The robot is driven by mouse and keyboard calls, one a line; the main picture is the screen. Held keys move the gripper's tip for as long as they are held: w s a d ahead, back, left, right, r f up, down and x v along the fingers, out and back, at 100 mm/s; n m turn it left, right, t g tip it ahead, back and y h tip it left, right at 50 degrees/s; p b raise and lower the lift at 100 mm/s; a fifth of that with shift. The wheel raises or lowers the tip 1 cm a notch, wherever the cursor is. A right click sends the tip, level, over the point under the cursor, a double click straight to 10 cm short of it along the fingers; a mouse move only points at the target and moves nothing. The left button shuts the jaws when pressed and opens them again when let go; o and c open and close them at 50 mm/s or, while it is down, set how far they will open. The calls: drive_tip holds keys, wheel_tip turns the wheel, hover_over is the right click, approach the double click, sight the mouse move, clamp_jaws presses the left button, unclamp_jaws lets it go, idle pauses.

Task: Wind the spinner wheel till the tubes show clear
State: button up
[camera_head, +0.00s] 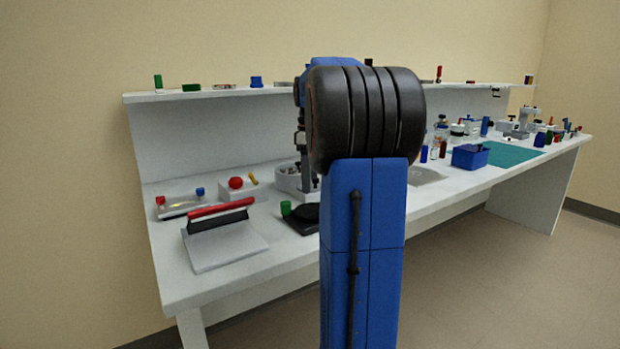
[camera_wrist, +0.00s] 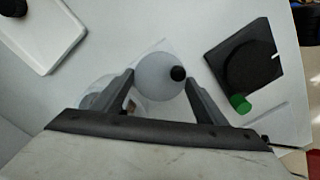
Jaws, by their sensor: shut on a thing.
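The spinner wheel is a pale grey disc (camera_wrist: 158,72) with a small black knob (camera_wrist: 178,73) near its right edge, in the wrist view. My gripper (camera_wrist: 160,80) is over it, with one dark finger on each side of the disc, shut on the wheel. The exact contact at the fingertips is hard to see. A pale round part beside the left finger is partly hidden by it. I cannot make out the tubes or whether they are clear. In the head view a round grey device (camera_head: 287,182) stands behind my arm, mostly hidden.
A red-handled sealer (camera_head: 222,240) stands at the bench's front left. A blue bin (camera_head: 470,156) and teal mat (camera_head: 515,154) are farther right. A shelf (camera_head: 200,94) runs behind.

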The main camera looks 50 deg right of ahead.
drive_tip(key=m, duration=1.4)
drive_tip(key=shift+m, duration=2.2)
drive_tip(key=o, duration=0.8)
